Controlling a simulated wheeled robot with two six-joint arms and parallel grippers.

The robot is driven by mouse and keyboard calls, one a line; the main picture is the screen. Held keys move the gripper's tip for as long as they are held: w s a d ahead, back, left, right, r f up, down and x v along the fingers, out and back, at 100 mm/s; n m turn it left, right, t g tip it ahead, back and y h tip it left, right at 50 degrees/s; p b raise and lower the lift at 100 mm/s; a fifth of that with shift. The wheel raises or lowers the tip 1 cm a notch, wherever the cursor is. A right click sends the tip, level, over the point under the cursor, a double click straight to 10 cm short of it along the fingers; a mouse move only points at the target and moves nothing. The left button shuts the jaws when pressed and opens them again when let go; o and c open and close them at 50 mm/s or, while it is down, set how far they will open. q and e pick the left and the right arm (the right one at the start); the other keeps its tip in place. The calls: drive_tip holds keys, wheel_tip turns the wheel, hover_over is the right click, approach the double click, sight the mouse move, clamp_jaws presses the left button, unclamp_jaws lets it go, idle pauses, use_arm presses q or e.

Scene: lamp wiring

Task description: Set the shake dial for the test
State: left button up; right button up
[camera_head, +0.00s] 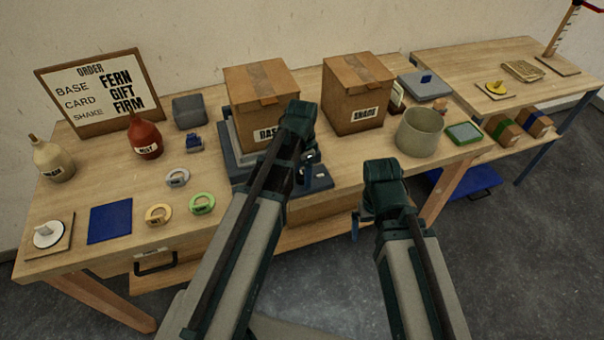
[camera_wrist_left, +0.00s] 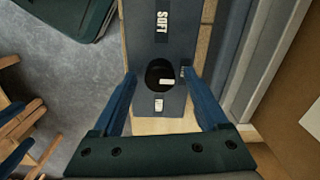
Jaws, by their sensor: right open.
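The order board (camera_head: 100,95) at the back left reads BASE FERN, CARD GIFT, SHAKE FIRM. A dark grey machine (camera_head: 240,172) stands mid-table with a cardboard box (camera_head: 262,90) on it. In the left wrist view its front panel (camera_wrist_left: 178,50) carries a SOFT label and a dark round dial (camera_wrist_left: 157,72) with a white mark. Another small label sits below the dial; I cannot read it. My left gripper (camera_head: 307,172) is at the panel. Its blue fingers (camera_wrist_left: 159,76) are open on both sides of the dial, with gaps visible. My right gripper (camera_head: 357,224) is open and empty before the table.
A second box (camera_head: 358,95) labelled SHADE stands right of the machine. A round pot (camera_head: 420,132) and green tray (camera_head: 464,133) are further right. Bottles, rings and a blue mat (camera_head: 110,220) occupy the left. The floor between the tables holds a blue platform (camera_head: 470,190).

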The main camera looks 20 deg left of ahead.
use_arm(q)
clamp_jaws()
idle(0.3)
drive_tip(key=n, duration=1.1)
drive_tip(key=shift+n, duration=0.4)
idle(0.3)
drive_tip(key=shift+o, duration=0.4)
unclamp_jaws()
